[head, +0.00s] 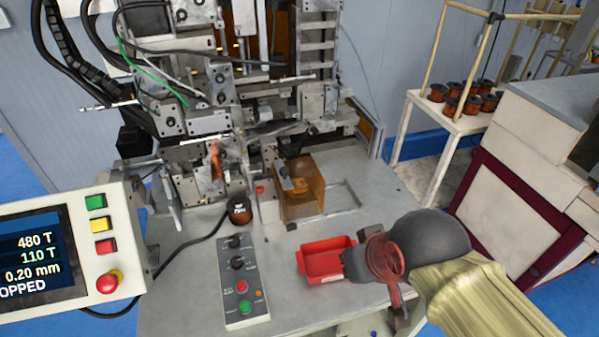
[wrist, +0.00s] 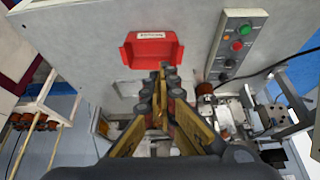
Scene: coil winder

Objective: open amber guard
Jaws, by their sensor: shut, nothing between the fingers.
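The amber guard (head: 304,188) is a see-through orange-brown box on the machine's grey table, in the middle of the head view. A short grey knob or bar (head: 284,177) shows at its left side. The guard appears to be down in its place beside the rectangular frame on the table. My gripper (head: 354,266) is to the right of and nearer than the guard, apart from it, by the red tray. In the wrist view my gripper (wrist: 163,72) has its fingertips together and holds nothing. The guard cannot be made out clearly behind the fingers there.
A red tray (head: 325,261) lies close to my gripper; it also shows in the wrist view (wrist: 152,50). A button panel (head: 240,283) and a dark copper spool (head: 239,211) are left of the guard. The winder's metal heads (head: 215,90) rise behind.

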